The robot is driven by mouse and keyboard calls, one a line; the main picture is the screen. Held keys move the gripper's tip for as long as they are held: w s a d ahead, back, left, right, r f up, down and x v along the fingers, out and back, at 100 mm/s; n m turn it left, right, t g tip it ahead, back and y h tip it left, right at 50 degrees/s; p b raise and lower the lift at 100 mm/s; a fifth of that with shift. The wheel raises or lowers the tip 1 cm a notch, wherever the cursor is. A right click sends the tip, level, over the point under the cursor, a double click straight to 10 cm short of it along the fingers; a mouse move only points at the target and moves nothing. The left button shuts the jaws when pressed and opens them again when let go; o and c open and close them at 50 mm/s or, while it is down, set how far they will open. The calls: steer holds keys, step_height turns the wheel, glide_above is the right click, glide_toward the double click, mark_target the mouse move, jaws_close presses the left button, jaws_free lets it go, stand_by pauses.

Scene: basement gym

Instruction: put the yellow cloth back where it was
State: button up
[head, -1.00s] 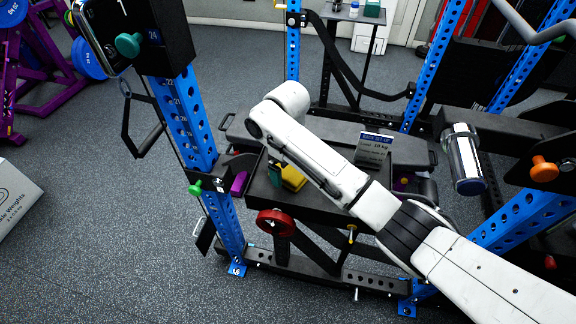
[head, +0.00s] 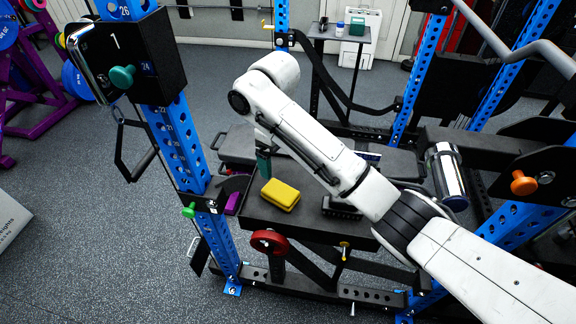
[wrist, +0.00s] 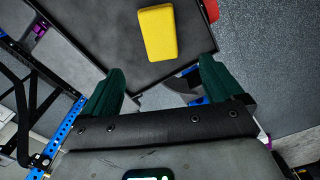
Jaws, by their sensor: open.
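The yellow cloth (head: 280,194), a folded block-like shape, lies flat on the black tray (head: 262,217) within the rack. In the wrist view the cloth (wrist: 158,34) lies beyond my fingertips, apart from them, on the bare tray floor (wrist: 100,30). My gripper (wrist: 160,80) is open and empty, with its two green fingers spread wide. In the head view one green finger (head: 263,164) shows just behind and left of the cloth; the other is hidden by my arm.
A dark ridged object (head: 340,208) sits on the tray right of the cloth, partly behind my arm. Blue rack posts (head: 180,140) stand left and right. A red knob (head: 270,242) is below the tray front. A chrome cylinder (head: 447,175) is at the right.

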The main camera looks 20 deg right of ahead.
steer(key=s+a+f+m+t+y, duration=0.1)
steer(key=s+a+f+y, duration=0.15)
steer(key=s+f, duration=0.4)
steer(key=s+a+f+m+y, duration=0.1)
steer(key=s+a+f, duration=0.2)
steer(key=s+f, duration=0.3)
steer(key=s+d+f+m+h, duration=0.1)
steer(key=s+d, duration=0.3)
steer(key=s, duration=0.4)
steer(key=s+d+f+m+h, duration=0.1)
steer(key=s+d+m, duration=0.1)
steer(key=s+d, duration=0.3)
steer(key=s+d+f+m+h, duration=0.1)
steer(key=s+d, duration=0.3)
steer(key=s, duration=0.9)
steer(key=shift+d+f+m+h, duration=0.2)
steer(key=shift+d+m+h, duration=0.15)
steer(key=shift+m, duration=0.15)
steer(key=shift+s, duration=0.1)
steer(key=shift+c, duration=0.2)
